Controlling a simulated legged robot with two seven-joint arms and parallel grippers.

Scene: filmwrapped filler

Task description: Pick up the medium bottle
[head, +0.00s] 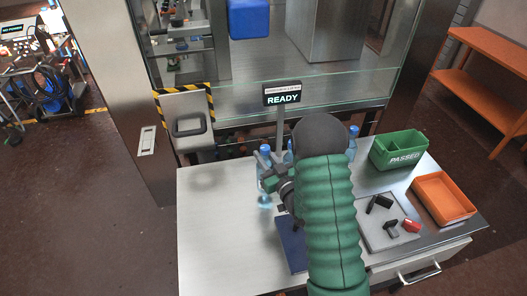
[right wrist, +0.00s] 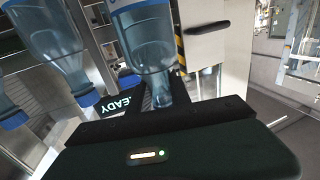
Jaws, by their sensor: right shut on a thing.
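Several clear blue bottles stand at the back of the white-topped table (head: 215,235). My right gripper (head: 269,183) is shut on the leftmost bottle (head: 264,160), and its green-sleeved arm covers much of the table. In the right wrist view the held bottle (right wrist: 148,45) sits between my fingers (right wrist: 160,98). A second bottle (right wrist: 50,40) with a blue cap and a third bottle (right wrist: 10,107) show to its left there. In the head view another bottle (head: 352,141) shows right of my arm. I cannot tell their sizes apart surely. My left gripper is not in view.
A READY sign (head: 283,96) stands behind the bottles, before a glass-fronted machine. Right of my arm are a green PASSED bin (head: 398,160), an orange tray (head: 444,211) and a grey mat (head: 376,236) with small parts. The table's left side is clear.

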